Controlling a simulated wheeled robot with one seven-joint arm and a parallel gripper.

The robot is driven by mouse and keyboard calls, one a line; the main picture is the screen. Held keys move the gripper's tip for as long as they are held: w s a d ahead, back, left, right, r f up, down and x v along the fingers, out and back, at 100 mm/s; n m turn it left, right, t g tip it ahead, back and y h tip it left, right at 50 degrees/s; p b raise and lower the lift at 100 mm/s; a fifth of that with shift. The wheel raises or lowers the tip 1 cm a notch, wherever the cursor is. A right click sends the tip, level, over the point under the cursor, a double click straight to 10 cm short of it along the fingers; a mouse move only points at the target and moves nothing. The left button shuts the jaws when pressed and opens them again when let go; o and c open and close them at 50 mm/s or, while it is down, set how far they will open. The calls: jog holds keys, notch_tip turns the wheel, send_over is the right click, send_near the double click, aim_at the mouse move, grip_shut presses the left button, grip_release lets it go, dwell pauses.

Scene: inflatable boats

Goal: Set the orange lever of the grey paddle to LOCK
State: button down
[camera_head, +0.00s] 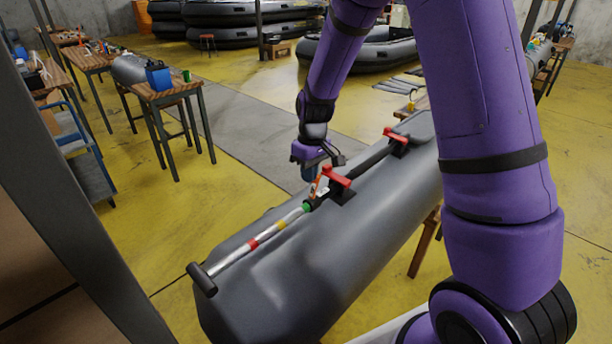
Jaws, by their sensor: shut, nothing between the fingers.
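The grey paddle (267,235) lies along the top of a grey inflatable tube. Its silver shaft has red and yellow bands and a black T-shaped grip (202,279) at the near left end. A green collar (307,206) sits where the silver shaft meets a black part. The small orange lever (315,188) shows just above this collar, by the red clamp; its setting and any LOCK mark are too small to read. My gripper (311,174) is above and close to the lever, shut and empty. I cannot tell whether it touches the lever.
Two red clamps, a nearer one (337,179) and a farther one (396,136), stand on the grey tube (330,262) along the paddle. A wooden table (178,94) with a blue box (158,75) stands at the left. My arm covers the right side.

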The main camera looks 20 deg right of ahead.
aim_at(315, 185)
jog(key=shift+w+d+g+y, duration=0.2)
jog(key=shift+d+g+y, duration=0.05)
jog(key=shift+d+y, duration=0.3)
jog(key=shift+w+d+g+y, duration=0.15)
jog(key=shift+d+g+y, duration=0.1)
jog(key=shift+d+y, duration=0.3)
jog(key=y, duration=0.1)
jog(key=d+y, duration=0.1)
jog(key=g, duration=0.1)
jog(key=shift+w+d+f+y, duration=0.3)
jog(key=shift+w+d+y, duration=0.05)
jog(key=shift+w+y, duration=0.05)
jog(key=d+f+g+y, duration=0.1)
jog(key=y, duration=0.1)
jog(key=w+d+y, duration=0.1)
jog(key=y, duration=0.1)
jog(key=shift+d+f+g, duration=0.3)
jog(key=shift+f+g, duration=0.1)
jog(key=shift+a, duration=0.1)
jog(key=shift+r, duration=0.85)
